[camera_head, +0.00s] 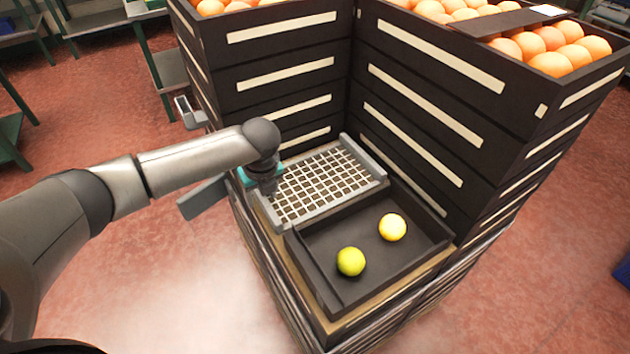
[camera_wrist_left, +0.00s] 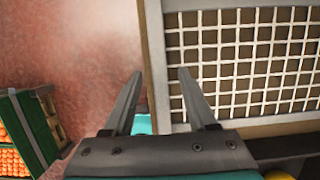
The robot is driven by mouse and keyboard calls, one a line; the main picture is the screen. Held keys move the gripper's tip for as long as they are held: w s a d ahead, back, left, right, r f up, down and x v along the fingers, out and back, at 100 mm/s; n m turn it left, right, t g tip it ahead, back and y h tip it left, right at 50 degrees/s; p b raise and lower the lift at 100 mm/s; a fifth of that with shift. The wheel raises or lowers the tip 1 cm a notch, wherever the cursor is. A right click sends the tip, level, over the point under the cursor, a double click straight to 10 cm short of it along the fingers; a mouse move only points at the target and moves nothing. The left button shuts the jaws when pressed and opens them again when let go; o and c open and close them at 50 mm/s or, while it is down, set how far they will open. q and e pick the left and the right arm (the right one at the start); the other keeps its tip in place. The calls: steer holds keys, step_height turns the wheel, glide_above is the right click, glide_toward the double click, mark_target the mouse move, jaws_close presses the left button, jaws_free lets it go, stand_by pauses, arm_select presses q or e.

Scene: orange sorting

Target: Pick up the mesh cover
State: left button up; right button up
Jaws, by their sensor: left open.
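The mesh cover (camera_head: 320,185), a grey frame with a pale square grid, lies on the low stack of crates against the taller dark crates. It fills the upper right of the left wrist view (camera_wrist_left: 240,62). My left gripper (camera_head: 268,190) is at the left edge of the cover. In the left wrist view its two fingers (camera_wrist_left: 160,75) are spread apart, with the cover's side rail between them as seen in the picture. Whether the fingers touch the rail cannot be told. My right gripper is not in view.
A dark tray (camera_head: 420,248) in front of the cover holds a yellow-green fruit (camera_head: 351,261) and a yellow fruit (camera_head: 392,227). Tall crate stacks (camera_head: 285,75) with oranges (camera_head: 550,63) rise behind and to the right. The red floor at lower left is open.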

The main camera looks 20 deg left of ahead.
arm_select(q)
jaws_close()
stand_by(0.4)
stand_by(0.4)
